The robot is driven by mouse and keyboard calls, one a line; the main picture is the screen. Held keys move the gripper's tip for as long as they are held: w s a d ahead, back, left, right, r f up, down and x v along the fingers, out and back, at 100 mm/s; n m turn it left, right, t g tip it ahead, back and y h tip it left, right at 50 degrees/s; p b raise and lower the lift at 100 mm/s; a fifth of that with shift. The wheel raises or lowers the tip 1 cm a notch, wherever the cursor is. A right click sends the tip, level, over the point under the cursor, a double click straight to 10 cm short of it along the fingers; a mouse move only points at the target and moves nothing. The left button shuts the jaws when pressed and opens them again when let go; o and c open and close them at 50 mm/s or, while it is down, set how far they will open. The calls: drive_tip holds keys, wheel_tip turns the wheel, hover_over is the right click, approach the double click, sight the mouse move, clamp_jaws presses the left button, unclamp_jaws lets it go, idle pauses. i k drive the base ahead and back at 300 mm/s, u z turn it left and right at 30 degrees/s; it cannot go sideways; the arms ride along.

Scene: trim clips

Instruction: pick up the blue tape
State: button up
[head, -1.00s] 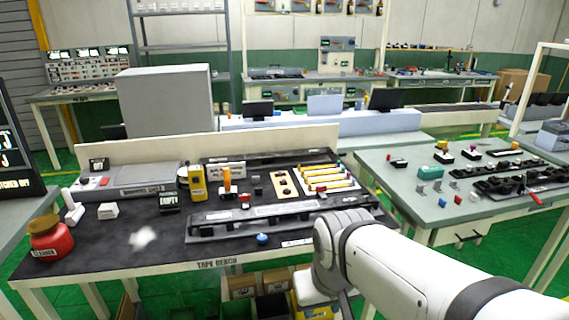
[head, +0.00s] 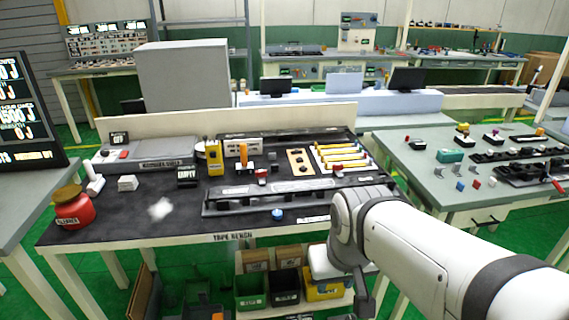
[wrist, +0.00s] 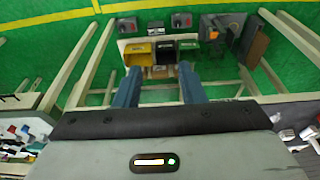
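A small round blue thing (head: 277,214), which may be the blue tape, lies near the front edge of the dark-topped bench labelled TAPE BENCH (head: 120,222). It is too small to make out clearly. My arm reaches in from the lower right of the head view, with its wrist to the right of the blue thing and around the bench's front edge. In the wrist view my gripper (wrist: 160,88) has two blue fingers standing apart with nothing held between them. The blue thing does not show in the wrist view.
A long dark rail (head: 240,203) lies behind the blue thing. A red jar (head: 73,210) stands at the bench's left end. Under the bench are green (head: 250,292), black (head: 286,288) and yellow (head: 322,290) bins. A second bench (head: 440,180) stands to the right.

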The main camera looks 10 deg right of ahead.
sight(354, 145)
drive_tip(key=z, duration=0.4)
drive_tip(key=k, duration=0.7)
drive_tip(key=z, duration=1.05)
drive_tip(key=k, duration=0.65)
drive_tip(key=z, duration=0.35)
drive_tip(key=i, duration=1.6)
drive_tip(key=u, duration=1)
drive_tip(key=i, duration=1.5)
drive_tip(key=u, duration=0.7)
drive_tip(key=k, duration=0.8)
drive_tip(key=u, duration=0.3)
drive_tip(key=i, duration=0.3)
drive_tip(key=z, duration=0.15)
